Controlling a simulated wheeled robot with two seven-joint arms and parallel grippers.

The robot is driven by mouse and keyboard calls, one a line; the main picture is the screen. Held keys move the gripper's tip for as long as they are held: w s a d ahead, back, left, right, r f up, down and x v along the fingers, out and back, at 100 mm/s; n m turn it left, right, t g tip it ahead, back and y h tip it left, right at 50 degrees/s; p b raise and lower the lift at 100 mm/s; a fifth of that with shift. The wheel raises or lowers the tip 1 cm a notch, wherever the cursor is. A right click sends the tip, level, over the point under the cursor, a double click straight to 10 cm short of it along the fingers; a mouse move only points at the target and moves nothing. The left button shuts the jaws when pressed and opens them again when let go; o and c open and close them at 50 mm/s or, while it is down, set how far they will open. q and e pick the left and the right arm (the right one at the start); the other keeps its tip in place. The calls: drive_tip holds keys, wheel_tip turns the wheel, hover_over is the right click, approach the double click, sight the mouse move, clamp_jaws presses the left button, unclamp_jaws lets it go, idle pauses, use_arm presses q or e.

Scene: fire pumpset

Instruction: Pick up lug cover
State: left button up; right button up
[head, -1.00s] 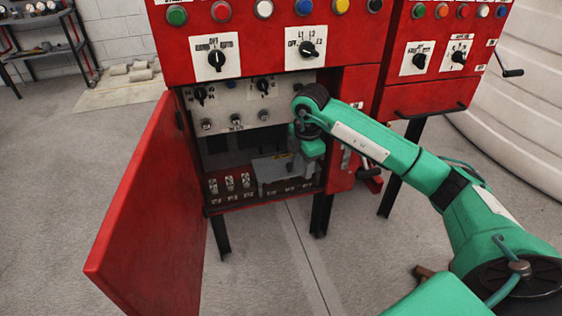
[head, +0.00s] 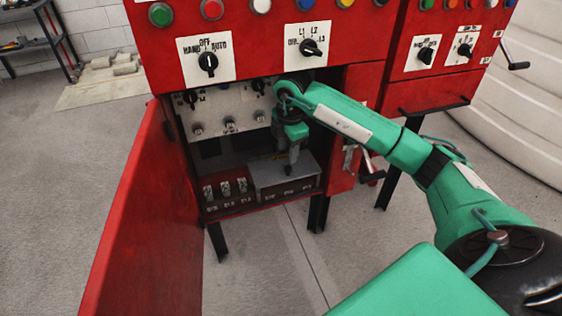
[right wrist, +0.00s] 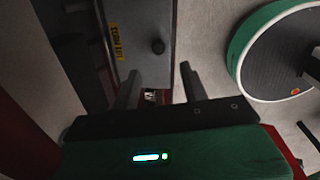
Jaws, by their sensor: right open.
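The lug cover (head: 268,178) is a grey plate at the right of the open red cabinet's lower compartment. In the right wrist view the cover (right wrist: 142,20) shows a yellow label (right wrist: 115,40) and a round black knob (right wrist: 158,47). My right gripper (head: 291,168) reaches down into the cabinet above the cover. In the right wrist view its two fingers (right wrist: 158,78) are apart, with the knob between and a little beyond their tips; nothing is held. My left gripper is not in view.
The open red door (head: 140,215) stands at the left of the compartment. Several terminals (head: 225,188) show left of the cover. Above are a panel of small knobs (head: 230,124) and the selector switches (head: 208,64). A second red cabinet (head: 440,75) stands at the right.

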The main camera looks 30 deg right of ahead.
sight(288, 167)
drive_tip(key=shift+w, duration=0.25)
drive_tip(key=shift+f, duration=0.35)
drive_tip(key=f, duration=0.4)
drive_tip(key=f+b, duration=0.1)
drive_tip(key=f, duration=0.1)
drive_tip(key=shift+w+d+f, duration=0.1)
drive_tip(key=shift+d+f, duration=0.2)
drive_tip(key=shift+f, duration=0.05)
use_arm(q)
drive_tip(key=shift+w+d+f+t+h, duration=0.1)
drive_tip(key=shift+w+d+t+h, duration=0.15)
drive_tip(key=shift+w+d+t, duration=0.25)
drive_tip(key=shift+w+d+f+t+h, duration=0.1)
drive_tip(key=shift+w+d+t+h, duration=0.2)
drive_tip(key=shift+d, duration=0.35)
use_arm(e)
clamp_jaws()
